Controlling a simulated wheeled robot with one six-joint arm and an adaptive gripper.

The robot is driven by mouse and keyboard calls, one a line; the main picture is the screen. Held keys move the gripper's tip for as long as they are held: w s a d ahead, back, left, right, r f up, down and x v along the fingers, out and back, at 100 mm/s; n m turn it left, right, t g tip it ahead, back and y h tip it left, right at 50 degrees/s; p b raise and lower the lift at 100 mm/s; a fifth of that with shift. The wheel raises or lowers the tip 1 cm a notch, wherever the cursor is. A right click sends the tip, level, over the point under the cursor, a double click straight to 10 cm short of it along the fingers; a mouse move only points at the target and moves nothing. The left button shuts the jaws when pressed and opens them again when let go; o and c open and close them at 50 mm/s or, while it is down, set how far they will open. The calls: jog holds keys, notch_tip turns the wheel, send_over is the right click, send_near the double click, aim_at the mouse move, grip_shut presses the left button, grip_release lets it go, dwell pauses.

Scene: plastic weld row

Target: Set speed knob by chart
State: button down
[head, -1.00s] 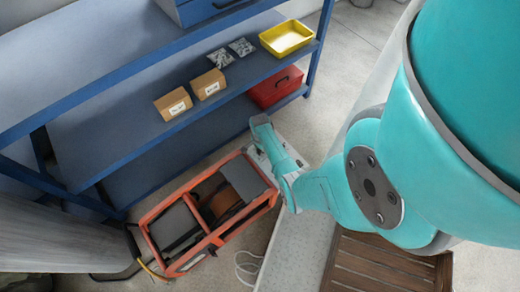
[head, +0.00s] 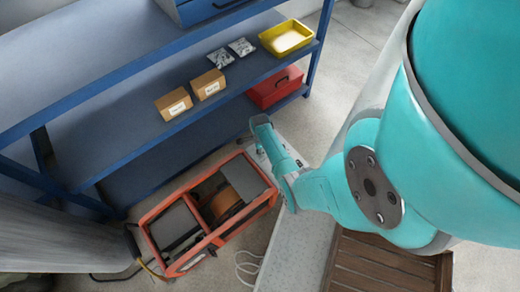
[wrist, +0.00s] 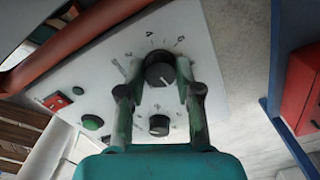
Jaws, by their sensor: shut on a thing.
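In the wrist view my gripper (wrist: 157,88) is shut on a large black dial knob (wrist: 160,70) on a pale control panel (wrist: 215,55). Digits are printed around the dial, and a white pointer line shows on its face; I cannot tell exactly which mark it points to. A smaller black knob (wrist: 159,125) sits between the fingers, nearer to my gripper's body. In the head view my arm covers most of the panel, at the end of the orange-framed machine (head: 160,212). No chart can be made out.
The panel also has a green button (wrist: 93,122) and a red switch (wrist: 56,101). A blue shelf (head: 120,125) stands beside the machine, with cartons (head: 208,84), a yellow tray (head: 287,38) and a red toolbox (head: 275,88). A slatted wooden pallet (head: 380,268) lies at lower right.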

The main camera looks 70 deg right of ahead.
jog(key=c, duration=0.8)
grip_release()
notch_tip(320, 180, up, 12)
dwell(0.6)
